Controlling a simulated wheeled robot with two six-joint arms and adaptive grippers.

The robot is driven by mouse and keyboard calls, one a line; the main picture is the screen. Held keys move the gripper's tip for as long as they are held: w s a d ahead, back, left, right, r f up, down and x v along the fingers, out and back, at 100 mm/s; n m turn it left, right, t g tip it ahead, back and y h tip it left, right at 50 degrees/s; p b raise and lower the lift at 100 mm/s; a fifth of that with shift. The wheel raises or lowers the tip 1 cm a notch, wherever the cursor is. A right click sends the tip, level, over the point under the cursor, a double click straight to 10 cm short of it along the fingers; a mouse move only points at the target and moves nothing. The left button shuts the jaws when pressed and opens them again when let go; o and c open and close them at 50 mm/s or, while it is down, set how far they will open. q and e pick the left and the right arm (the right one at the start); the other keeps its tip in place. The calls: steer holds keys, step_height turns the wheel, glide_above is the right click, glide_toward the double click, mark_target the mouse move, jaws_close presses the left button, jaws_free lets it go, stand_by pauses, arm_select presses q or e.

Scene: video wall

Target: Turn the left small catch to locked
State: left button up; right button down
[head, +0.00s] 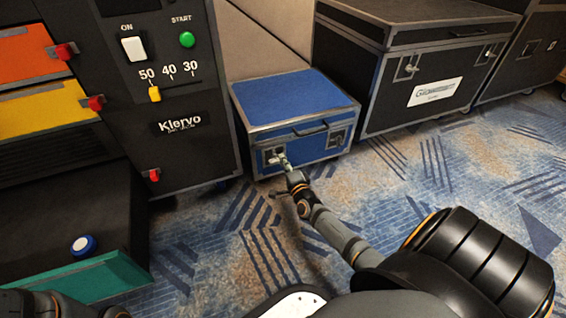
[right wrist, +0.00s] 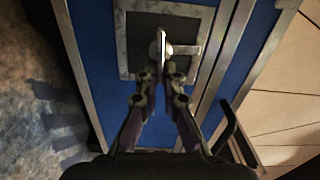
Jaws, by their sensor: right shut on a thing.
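The blue case (head: 292,105) stands on the carpet with its lid down. Its left small catch (head: 275,156) is on the front face near the left end. In the right wrist view the catch's metal turn piece (right wrist: 161,46) sits on a dark plate with a grey frame, and a short bar points right toward the lid seam. My right gripper (head: 287,168) reaches the catch, its fingers shut on the turn piece in the right wrist view (right wrist: 161,72). The fingertips partly cover the catch. My left gripper is not seen; only dark parts of mine show at the lower left.
The case's right catch (head: 336,139) and dark handle (head: 311,130) are clear of my gripper. A black Klervo cabinet (head: 170,95) stands close on the left, with an open teal drawer (head: 95,276). A large black case (head: 405,75) stands at right. Carpet in front is free.

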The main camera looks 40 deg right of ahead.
steer(key=shift+f+m, duration=0.2)
steer(key=shift+m, duration=0.3)
steer(key=c, duration=1.5)
jaws_free()
steer(key=shift+s, duration=0.15)
steer(key=v, duration=1.1)
steer(key=shift+s+a, duration=0.2)
steer(key=shift+s, duration=0.2)
